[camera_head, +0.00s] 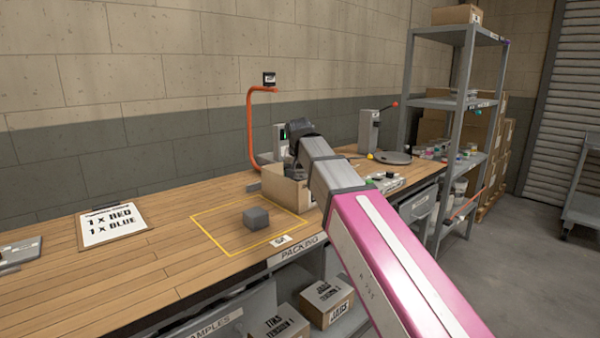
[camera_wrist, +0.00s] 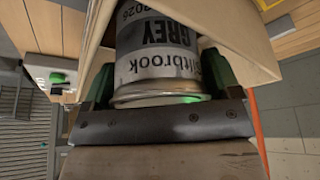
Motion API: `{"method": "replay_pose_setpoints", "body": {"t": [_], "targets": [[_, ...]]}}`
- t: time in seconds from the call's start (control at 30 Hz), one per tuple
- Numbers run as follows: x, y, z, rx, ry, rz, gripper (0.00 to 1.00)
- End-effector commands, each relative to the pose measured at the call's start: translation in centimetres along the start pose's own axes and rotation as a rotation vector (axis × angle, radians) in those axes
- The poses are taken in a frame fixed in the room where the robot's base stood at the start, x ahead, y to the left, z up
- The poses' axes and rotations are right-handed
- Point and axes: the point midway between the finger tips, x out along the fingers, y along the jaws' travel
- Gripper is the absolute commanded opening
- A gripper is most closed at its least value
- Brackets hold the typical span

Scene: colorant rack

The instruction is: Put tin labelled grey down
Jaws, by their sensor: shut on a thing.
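The tin labelled grey (camera_wrist: 157,62) fills the middle of the wrist view, its label upside down in the picture. My gripper (camera_wrist: 160,82) is shut on it, with a dark green finger at each side. An open cardboard box (camera_head: 283,186) stands on the packing bench, and its walls (camera_wrist: 245,35) show around the tin in the wrist view. In the head view my gripper (camera_head: 299,129) is at the box, and my arm hides part of the box. The tin is hidden there. I cannot tell whether the tin touches the box floor.
A small grey block (camera_head: 256,217) sits inside a yellow outline on the bench. A clipboard (camera_head: 113,225) reads "1 x RED, 1 x BLUE". An orange curved pipe (camera_head: 250,125) rises behind the box. Metal shelving (camera_head: 462,105) stands at right.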

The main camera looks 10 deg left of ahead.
Motion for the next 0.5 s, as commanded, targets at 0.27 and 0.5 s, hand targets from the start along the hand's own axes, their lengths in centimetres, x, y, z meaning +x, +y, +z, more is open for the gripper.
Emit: {"method": "replay_pose_setpoints", "body": {"t": [0.27,0.5], "targets": [[0.24,0.01,0.10,0.000,0.000,0.000,1.00],[0.17,0.00,0.07,0.000,0.000,0.000,1.00]]}}
